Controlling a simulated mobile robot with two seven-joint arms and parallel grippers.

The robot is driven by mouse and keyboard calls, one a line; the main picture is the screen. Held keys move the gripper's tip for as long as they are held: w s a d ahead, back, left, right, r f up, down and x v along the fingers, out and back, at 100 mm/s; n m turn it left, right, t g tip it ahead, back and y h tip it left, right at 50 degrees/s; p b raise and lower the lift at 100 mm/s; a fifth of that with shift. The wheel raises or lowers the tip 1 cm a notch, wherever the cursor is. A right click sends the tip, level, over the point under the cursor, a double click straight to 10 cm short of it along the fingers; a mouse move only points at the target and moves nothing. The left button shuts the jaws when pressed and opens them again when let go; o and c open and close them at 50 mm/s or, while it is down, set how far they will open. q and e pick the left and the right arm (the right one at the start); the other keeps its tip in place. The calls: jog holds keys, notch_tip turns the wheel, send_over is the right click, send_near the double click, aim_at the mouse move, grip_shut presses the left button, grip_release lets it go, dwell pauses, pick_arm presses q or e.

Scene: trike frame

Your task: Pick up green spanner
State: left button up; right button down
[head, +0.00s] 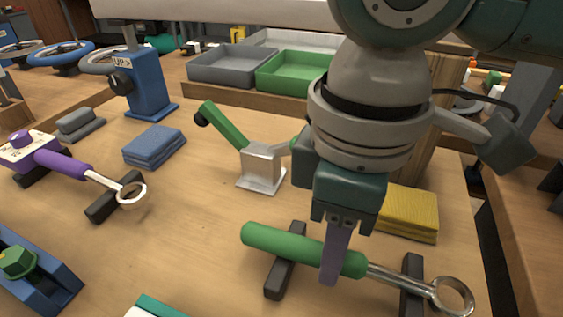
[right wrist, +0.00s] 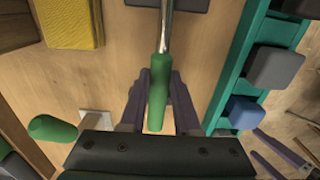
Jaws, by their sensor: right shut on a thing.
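The green spanner (head: 293,247) has a green handle and a metal shaft ending in a ring. It lies across two dark rests (head: 285,262) on the wooden table in the head view. My right gripper (head: 335,268) is over the handle with its fingers down around it, shut on the handle near the shaft. In the right wrist view the green handle (right wrist: 158,92) lies between the two purple fingers (right wrist: 155,100), its shaft running up out of the picture. The spanner still appears level at its rests; whether it touches them is unclear. My left gripper is not in view.
A purple-handled spanner (head: 65,165) lies on rests at the left. A metal block with a green lever (head: 260,168) stands behind the green spanner. A yellow pad (head: 412,214) lies behind the shaft. Grey (head: 228,68) and green (head: 290,78) trays stand at the back.

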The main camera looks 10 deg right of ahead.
dwell(0.3)
notch_tip(320, 180, up, 20)
jog(key=p, duration=0.6)
jog(key=shift+r, duration=0.15)
